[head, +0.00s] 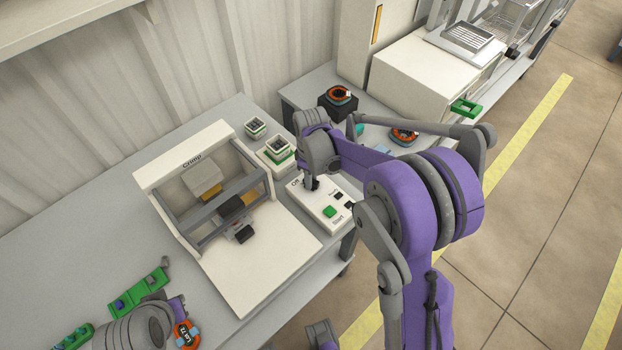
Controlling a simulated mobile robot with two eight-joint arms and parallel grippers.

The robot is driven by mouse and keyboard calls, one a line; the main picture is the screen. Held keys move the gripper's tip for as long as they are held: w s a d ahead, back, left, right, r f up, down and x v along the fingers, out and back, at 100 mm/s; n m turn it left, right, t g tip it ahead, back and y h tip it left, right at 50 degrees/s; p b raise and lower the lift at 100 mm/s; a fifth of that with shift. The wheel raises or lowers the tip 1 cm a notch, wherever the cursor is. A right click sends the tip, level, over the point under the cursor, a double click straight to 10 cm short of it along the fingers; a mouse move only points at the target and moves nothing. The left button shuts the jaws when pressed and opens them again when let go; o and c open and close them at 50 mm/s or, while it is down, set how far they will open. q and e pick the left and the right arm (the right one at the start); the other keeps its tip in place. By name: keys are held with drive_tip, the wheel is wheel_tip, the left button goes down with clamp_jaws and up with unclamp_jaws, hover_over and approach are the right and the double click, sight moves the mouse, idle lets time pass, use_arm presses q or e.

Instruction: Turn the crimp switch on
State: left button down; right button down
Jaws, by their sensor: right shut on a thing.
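The white crimp machine (262,262), labelled "Crimp", stands on the grey table. To its right is a white control box (318,214) with a green button (330,211) and small black controls (339,195). My right gripper (312,184) points down at the box's back left part, beside a small printed label. It is shut on what appears to be the crimp switch, which the fingers hide. My left arm shows at the lower left, beside an orange ring with a label (187,334); its fingers are not clear.
Green parts holders (138,292) lie at the left. Small green-and-white containers (255,128) stand behind the control box. A second table carries a black block with an orange ring (338,94) and another ring (404,136). My right arm covers much of the right side.

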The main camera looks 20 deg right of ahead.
drive_tip(key=m+b, duration=0.1)
drive_tip(key=m, duration=0.4)
drive_tip(key=shift+m+b, duration=0.3)
drive_tip(key=m+b, duration=0.1)
drive_tip(key=m, duration=0.4)
drive_tip(key=shift+m, duration=0.4)
drive_tip(key=c, duration=0.7)
unclamp_jaws()
wheel_tip(320, 180, up, 11)
drive_tip(key=shift+f+p, duration=0.1)
drive_tip(key=shift+p, duration=0.4)
